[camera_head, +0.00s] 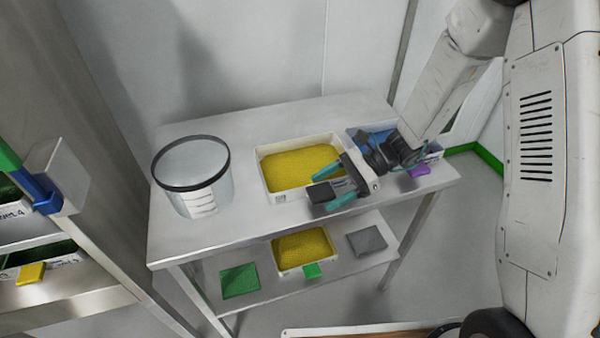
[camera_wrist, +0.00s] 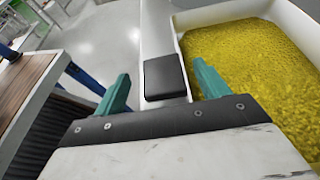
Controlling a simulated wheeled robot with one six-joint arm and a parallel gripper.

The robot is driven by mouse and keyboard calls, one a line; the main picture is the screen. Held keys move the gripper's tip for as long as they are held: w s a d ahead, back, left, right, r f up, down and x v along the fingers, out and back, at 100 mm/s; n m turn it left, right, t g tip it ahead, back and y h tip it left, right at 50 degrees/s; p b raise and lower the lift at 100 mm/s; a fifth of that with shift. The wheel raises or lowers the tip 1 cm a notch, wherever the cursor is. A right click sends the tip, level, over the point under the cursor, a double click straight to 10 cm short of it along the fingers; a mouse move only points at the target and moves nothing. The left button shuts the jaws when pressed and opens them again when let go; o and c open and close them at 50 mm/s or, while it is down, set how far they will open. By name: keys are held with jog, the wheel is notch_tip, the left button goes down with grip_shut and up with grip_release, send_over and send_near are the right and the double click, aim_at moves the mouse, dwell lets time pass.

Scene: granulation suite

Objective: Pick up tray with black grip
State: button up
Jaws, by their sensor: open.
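The tray with the black grip (camera_head: 321,194) is a white tray (camera_head: 270,190) filled with yellow granules, on the top shelf of the white table. In the wrist view its black grip (camera_wrist: 165,77) sticks out from the tray's wall (camera_wrist: 213,15). My gripper (camera_head: 335,188) is at the tray's front right, its teal fingers open. In the wrist view my gripper (camera_wrist: 158,90) has one finger on each side of the black grip, with a gap to the left finger. I cannot tell whether the right finger touches the grip or the tray.
A clear bucket with a black rim (camera_head: 192,175) stands left on the table (camera_head: 245,228). A blue bin with a purple grip (camera_head: 418,171) is at the right, partly behind my arm. A yellow-filled tray with a green grip (camera_head: 312,270) sits on the lower shelf. A rack stands at far left.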

jog(key=c, duration=1.3)
jog(key=shift+d+r, duration=0.1)
